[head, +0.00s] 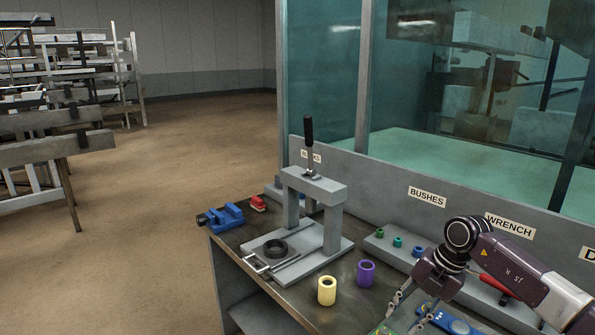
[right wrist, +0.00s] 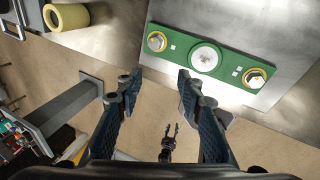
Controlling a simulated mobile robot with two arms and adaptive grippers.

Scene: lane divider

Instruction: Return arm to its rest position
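My right gripper (head: 408,308) comes in from the right in the head view, above the front right of the bench. In the right wrist view its two fingers (right wrist: 158,92) are spread wide with nothing between them. My right arm (head: 525,275) reaches in over the bench from the right edge. A second, small two-fingered gripper (right wrist: 171,128) shows far below in the right wrist view, its fingertips apart; it appears to be my left one. The left arm does not show in the head view.
The bench (head: 232,240) holds a press (head: 318,190), a blue vise (head: 220,217), a yellow bush (head: 327,290) and a purple bush (head: 366,273). A green plate (right wrist: 232,66) with yellow rings lies near the right gripper. A panel (head: 380,182) and glass stand behind. Open floor (head: 150,240) lies left.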

